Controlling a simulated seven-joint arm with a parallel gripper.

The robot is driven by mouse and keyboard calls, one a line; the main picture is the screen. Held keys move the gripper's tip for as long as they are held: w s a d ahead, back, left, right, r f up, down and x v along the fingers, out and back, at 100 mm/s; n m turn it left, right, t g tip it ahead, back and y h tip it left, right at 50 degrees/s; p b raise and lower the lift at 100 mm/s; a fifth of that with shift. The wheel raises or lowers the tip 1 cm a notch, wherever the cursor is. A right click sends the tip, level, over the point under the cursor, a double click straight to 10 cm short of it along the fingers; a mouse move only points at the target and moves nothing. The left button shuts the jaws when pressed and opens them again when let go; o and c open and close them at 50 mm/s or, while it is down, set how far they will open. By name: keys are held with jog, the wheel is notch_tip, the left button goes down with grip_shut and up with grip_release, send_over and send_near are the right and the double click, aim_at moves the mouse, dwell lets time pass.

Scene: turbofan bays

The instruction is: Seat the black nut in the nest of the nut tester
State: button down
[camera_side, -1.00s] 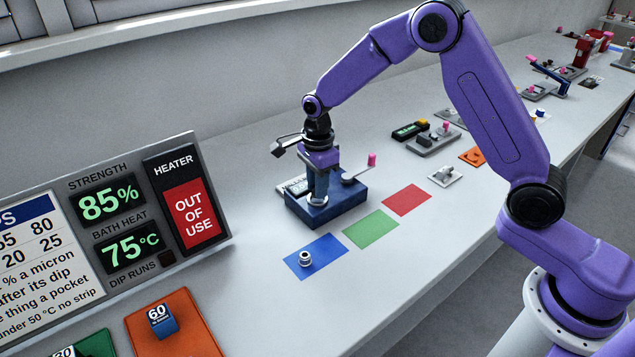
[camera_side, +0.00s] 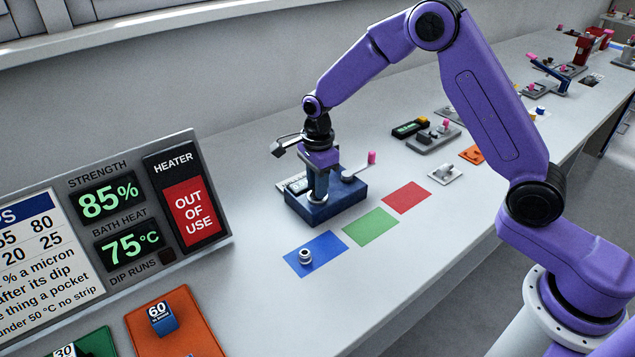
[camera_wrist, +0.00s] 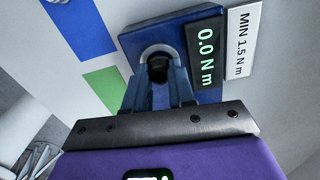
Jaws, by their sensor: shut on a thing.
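The nut tester (camera_side: 345,206) is a blue block on the bench in the side view. In the wrist view its blue top (camera_wrist: 136,42) carries a display (camera_wrist: 206,52) reading 0.0 N m. The black nut (camera_wrist: 157,70) is between my fingertips in the wrist view, at the pale round nest (camera_wrist: 150,51). My gripper (camera_side: 318,196) points down over the tester, shut on the black nut. The fingers hide the nut in the side view. I cannot tell whether it is fully down in the nest.
A silvery nut (camera_side: 305,256) stands on a blue mat (camera_side: 325,247). Bare green (camera_side: 370,227) and red (camera_side: 406,197) mats lie beside it. A pink-knobbed lever (camera_side: 371,159) rises by the tester. A MIN 1.5 N m label (camera_wrist: 239,42) lies beside the display.

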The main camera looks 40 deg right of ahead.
jog(key=shift+f, duration=0.35)
jog(key=shift+c, duration=2.4)
grip_release()
jog(key=shift+r, duration=3.45)
